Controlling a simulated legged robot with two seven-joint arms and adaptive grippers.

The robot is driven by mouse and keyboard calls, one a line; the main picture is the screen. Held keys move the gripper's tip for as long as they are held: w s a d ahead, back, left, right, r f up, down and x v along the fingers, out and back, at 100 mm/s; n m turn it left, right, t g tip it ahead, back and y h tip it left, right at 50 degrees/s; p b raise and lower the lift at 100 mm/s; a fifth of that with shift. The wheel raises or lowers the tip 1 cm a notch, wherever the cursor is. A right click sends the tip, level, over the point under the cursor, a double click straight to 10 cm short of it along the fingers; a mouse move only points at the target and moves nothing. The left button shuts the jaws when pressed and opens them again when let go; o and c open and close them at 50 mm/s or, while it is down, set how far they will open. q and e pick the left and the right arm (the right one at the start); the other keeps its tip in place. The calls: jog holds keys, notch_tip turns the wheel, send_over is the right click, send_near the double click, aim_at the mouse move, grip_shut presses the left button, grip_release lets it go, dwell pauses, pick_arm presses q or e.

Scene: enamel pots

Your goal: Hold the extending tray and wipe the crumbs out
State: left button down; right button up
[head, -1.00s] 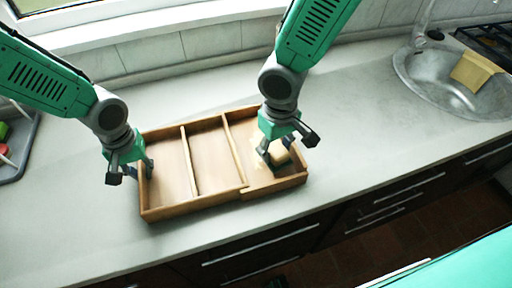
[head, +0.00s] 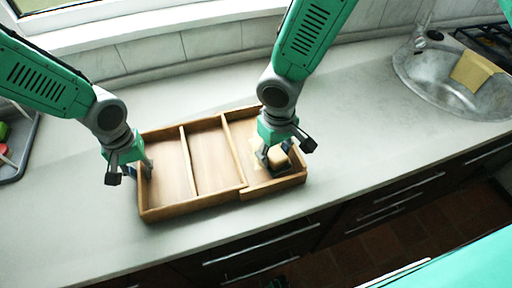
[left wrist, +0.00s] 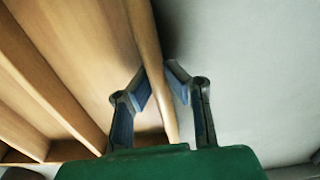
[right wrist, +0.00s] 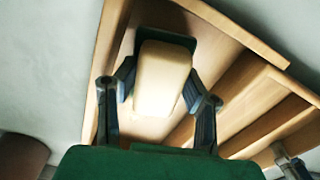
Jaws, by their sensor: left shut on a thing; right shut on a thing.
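The wooden extending tray (head: 190,208) lies on the counter, with dividers splitting it into compartments. My left gripper (head: 146,168) is shut on the tray's left end wall; the left wrist view shows its fingers (left wrist: 158,82) on either side of that wall (left wrist: 150,50). My right gripper (head: 272,160) is inside the right-hand compartment, shut on a cream block (right wrist: 162,75) with a dark green part at its far end. The block also shows in the head view (head: 279,158). Pale patches lie beside it on the compartment floor; I cannot make out single crumbs.
A round metal sink (head: 425,80) is at the right, with a yellow cloth (head: 474,70) at its edge. A grey tray (head: 18,165) with small green and red things is at the far left. The counter (head: 350,130) between tray and sink is clear.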

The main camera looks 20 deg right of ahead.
jog(key=shift+a+f, duration=0.15)
jog(key=shift+f, duration=0.4)
